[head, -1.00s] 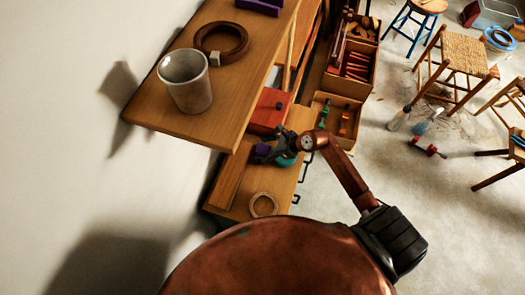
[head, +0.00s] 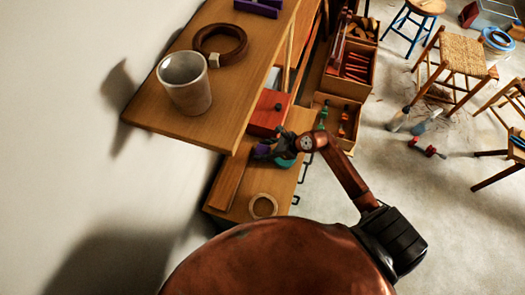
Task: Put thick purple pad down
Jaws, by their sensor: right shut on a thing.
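A small purple pad (head: 262,150) shows between the fingers of my right gripper (head: 266,153). The gripper is shut on it, above or at the wooden bench top (head: 238,206) below the high shelf. I cannot tell whether the pad touches the bench. A teal thing (head: 284,162) lies just beside the gripper, partly hidden by it. Another purple thing (head: 257,7) lies on the high shelf at the top edge of the view. My left gripper is not in view.
A grey cup (head: 185,82) and a brown ring (head: 220,43) stand on the high shelf (head: 152,112), which overhangs the bench. A red box (head: 269,112) is behind the gripper. A pale ring (head: 263,205) lies at the bench's near end. Open drawers (head: 347,80) stick out right.

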